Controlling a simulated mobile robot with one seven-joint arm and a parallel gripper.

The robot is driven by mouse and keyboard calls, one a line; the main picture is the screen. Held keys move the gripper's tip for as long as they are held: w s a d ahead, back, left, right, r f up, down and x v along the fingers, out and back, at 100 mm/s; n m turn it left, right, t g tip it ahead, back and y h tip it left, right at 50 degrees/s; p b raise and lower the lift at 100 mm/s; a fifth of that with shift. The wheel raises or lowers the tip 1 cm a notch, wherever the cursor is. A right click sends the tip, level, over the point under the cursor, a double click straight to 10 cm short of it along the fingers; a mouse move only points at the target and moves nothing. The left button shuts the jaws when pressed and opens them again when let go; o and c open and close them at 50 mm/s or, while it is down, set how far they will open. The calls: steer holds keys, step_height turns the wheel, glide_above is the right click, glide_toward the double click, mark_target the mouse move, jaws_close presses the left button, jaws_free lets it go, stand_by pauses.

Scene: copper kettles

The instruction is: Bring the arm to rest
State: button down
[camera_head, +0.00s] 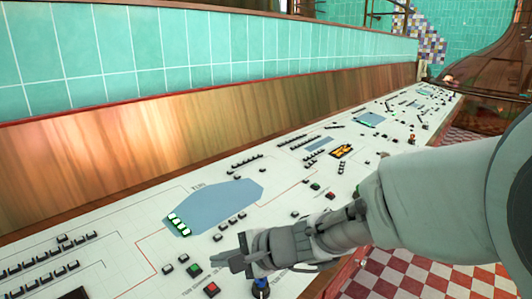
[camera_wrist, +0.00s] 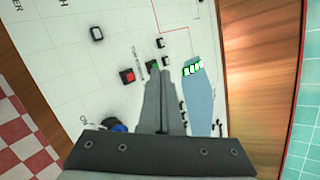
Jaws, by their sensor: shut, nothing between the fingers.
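My gripper (camera_head: 222,261) is at the end of my grey arm, which reaches in from the right over a long white control panel (camera_head: 120,238). In the wrist view my gripper (camera_wrist: 165,68) has its two fingers together, with nothing between them. The fingertips are over the panel beside a green button (camera_wrist: 154,66) and near a red button (camera_wrist: 127,76). The head view also shows the green button (camera_head: 194,270) and the red button (camera_head: 211,289) just left of the fingers. I cannot tell whether the fingertips touch the panel.
A blue knob (camera_head: 261,287) stands close under my gripper. A blue-grey panel patch (camera_head: 220,203) holds lit white-green keys (camera_head: 178,224). A wooden backboard (camera_head: 200,125) rises behind the panel. A red-and-white checkered floor (camera_head: 400,278) lies in front.

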steer(key=s+d+r+n+h+p, duration=0.4)
steer(key=s+d+r, duration=0.3)
steer(key=d, duration=0.5)
steer(key=s+d+r+n+h+p, duration=0.5)
steer(key=s+d+r+n, duration=0.2)
steer(key=d, duration=0.5)
steer(key=shift+s+r+t+h, duration=0.3)
steer(key=shift+s+r+h, duration=0.1)
steer(key=shift+s+r, duration=0.4)
steer(key=shift+a, duration=0.25)
